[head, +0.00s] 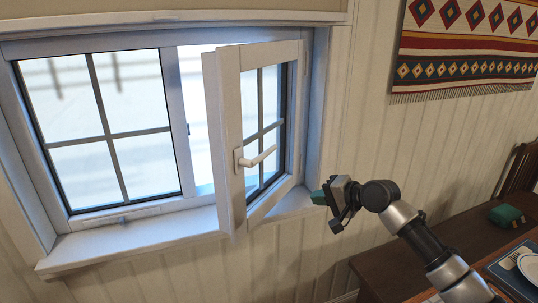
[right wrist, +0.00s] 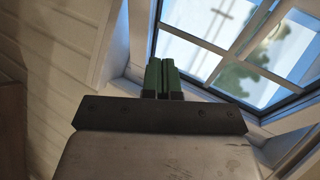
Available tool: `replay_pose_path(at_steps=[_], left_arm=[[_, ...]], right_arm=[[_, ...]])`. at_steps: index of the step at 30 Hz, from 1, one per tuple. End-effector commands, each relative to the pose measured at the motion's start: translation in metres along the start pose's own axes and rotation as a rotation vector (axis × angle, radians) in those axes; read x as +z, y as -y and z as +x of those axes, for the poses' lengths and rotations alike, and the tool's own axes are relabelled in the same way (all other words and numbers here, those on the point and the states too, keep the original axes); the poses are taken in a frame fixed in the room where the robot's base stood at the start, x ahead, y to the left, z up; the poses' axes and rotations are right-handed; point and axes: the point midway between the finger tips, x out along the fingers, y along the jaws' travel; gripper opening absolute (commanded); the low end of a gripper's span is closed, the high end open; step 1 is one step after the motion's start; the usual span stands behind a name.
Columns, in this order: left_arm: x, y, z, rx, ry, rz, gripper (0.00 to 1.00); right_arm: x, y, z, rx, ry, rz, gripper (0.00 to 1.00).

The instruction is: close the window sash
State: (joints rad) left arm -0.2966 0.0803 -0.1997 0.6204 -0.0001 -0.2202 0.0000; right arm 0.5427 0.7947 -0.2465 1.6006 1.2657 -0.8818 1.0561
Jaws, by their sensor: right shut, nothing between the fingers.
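The window sash (head: 229,150) is a white framed pane hinged on its right side. It stands swung open into the room. Its white lever handle (head: 257,158) is on the free left edge. The left half of the window (head: 114,137) is flush in the frame. My right gripper (head: 319,197) is in the head view just right of the sash, near the right end of the sill, apart from the handle. Its green fingers (right wrist: 164,77) are together and empty in the right wrist view, with the window panes beyond. My left gripper is not in view.
The white sill (head: 140,236) runs below the window. A patterned hanging (head: 468,45) is on the panelled wall at right. A dark table (head: 400,272) at lower right bears a plate (head: 530,265) and a green item (head: 505,215). A chair (head: 523,168) stands behind it.

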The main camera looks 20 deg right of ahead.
Motion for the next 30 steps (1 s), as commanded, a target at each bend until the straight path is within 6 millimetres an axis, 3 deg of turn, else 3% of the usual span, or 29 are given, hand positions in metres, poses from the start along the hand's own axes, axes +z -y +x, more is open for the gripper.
replay_pose_path(at_steps=[1,3,6,9,14,25,30], left_arm=[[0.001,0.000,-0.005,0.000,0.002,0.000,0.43],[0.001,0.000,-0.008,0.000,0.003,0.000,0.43],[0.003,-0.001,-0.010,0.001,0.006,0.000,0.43],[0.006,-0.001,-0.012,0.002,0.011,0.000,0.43],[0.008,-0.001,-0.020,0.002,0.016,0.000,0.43],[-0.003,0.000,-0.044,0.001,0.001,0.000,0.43],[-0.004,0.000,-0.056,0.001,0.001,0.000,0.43]], right_arm=[[0.005,0.037,-0.021,-0.033,0.033,0.005,0.00],[0.016,0.069,-0.040,-0.059,0.081,0.027,0.00],[0.028,0.095,-0.059,-0.076,0.128,0.045,0.00],[0.034,0.105,-0.062,-0.081,0.149,0.055,0.00],[0.037,0.109,-0.043,-0.083,0.154,0.058,0.00],[0.048,0.116,0.034,-0.083,0.151,0.058,0.00],[0.049,0.132,0.053,-0.084,0.148,0.055,0.00]])
